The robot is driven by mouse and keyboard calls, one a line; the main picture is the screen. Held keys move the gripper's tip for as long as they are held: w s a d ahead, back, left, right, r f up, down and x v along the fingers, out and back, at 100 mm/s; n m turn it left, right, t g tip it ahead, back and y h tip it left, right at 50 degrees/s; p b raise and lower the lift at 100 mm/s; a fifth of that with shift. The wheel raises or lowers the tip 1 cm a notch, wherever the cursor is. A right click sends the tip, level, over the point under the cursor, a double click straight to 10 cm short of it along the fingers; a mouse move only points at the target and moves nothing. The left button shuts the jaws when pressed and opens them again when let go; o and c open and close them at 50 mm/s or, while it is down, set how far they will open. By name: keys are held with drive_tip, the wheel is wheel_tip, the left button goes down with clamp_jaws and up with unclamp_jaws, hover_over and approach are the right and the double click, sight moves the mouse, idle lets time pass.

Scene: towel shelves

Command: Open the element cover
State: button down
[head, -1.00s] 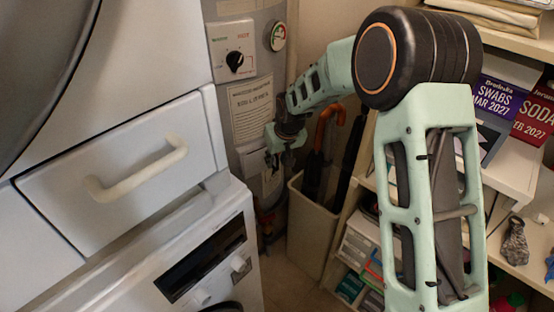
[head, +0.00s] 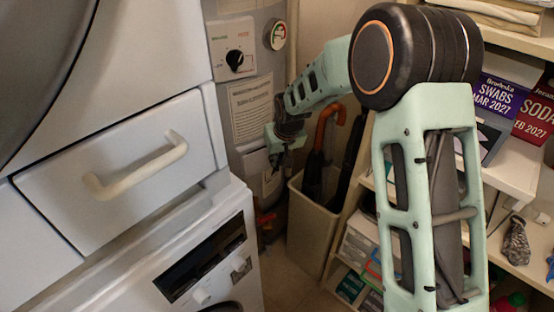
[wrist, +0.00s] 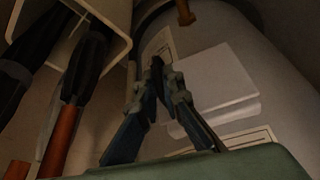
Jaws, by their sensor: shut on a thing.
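The element cover (wrist: 215,85) shows in the wrist view as a pale grey raised rectangular panel on the curved tank. In the head view part of the cover (head: 272,181) shows just below my gripper. My gripper (head: 273,158) is at the tank's front, and in the wrist view its fingertips (wrist: 158,66) are close together at the cover's left edge. The fingers are shut on the cover's edge; the exact contact is dark and hard to see. The tank (head: 243,92) carries a printed notice (head: 252,107) above the gripper.
A bin (head: 313,228) with umbrellas (head: 323,135) stands just right of my gripper. A dial (head: 234,60) and gauge (head: 276,35) are higher on the tank. The washer (head: 215,260) and a drawer with a handle (head: 140,168) are at left. Shelves (head: 515,170) fill the right.

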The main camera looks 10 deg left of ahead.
drive_tip(key=s+a+m+h+b, duration=0.1)
drive_tip(key=s+m+b, duration=0.4)
drive_tip(key=s, duration=0.5)
drive_tip(key=shift+t+h+b, duration=0.35)
drive_tip(key=shift+t+h, duration=0.05)
drive_tip(key=shift+s+a, duration=0.15)
idle(0.4)
drive_tip(key=c, duration=2.1)
unclamp_jaws()
drive_tip(key=shift+m, duration=0.3)
wheel_tip(320, 180, up, 10)
